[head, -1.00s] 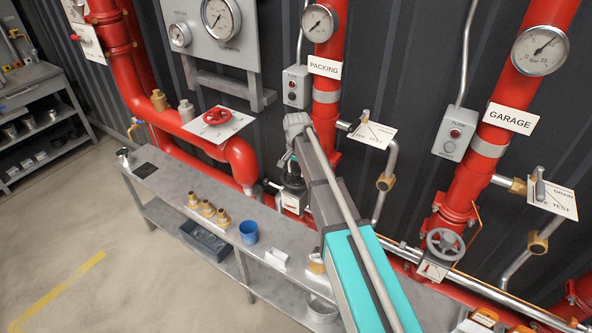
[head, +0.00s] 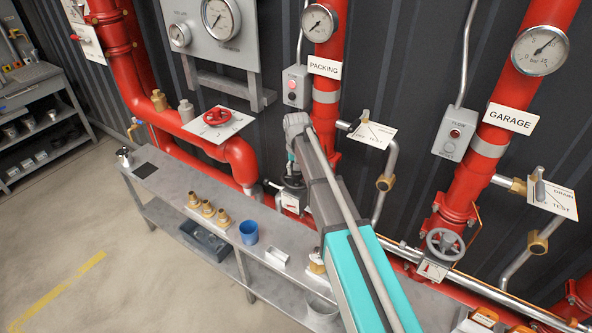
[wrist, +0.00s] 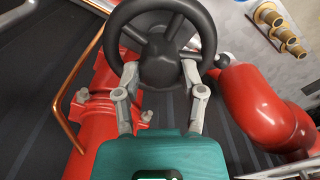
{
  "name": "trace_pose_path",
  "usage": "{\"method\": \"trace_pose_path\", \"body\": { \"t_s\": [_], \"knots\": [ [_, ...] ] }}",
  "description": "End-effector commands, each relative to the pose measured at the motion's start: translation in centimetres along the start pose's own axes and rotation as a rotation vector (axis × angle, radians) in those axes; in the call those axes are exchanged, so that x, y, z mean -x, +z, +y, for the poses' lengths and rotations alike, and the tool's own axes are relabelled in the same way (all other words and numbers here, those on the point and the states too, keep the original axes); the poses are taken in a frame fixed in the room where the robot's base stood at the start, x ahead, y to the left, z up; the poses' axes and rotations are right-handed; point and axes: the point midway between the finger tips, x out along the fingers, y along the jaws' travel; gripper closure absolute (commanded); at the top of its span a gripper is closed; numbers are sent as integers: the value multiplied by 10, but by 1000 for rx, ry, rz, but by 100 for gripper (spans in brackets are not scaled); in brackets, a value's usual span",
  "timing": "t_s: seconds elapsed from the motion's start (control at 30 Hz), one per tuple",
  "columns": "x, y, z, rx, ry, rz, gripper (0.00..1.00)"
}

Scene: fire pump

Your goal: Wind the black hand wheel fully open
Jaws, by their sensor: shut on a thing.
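The black hand wheel (wrist: 205,30) fills the top middle of the wrist view, with a thick rim, spokes and a round central hub. My gripper (wrist: 160,74) has its two grey fingers on either side of the hub, among the spokes inside the rim, and is shut on the wheel. In the head view the wheel (head: 291,181) is a small dark shape low on the PACKING riser, partly covered by my arm. My gripper (head: 292,160) is down at it, and its fingers are too small there to make out. A white tag (head: 291,202) sits below the wheel.
A red pipe elbow (wrist: 262,105) curves close to the gripper's right, and a copper tube (wrist: 78,82) runs at its left. The bench (head: 178,190) below holds brass fittings (head: 208,209) and a blue cup (head: 248,232). A grey hand wheel (head: 445,244) is on the GARAGE riser.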

Motion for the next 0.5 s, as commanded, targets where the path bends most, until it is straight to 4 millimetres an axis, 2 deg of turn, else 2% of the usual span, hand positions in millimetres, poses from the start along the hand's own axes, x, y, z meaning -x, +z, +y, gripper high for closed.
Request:
{"method": "trace_pose_path", "body": {
  "t_s": [0.23, 0.5],
  "knots": [
    [0, -4, -1, 44, -2, 8, 100],
    [0, -4, -1, 238, -1, 8, 100]
  ]
}}
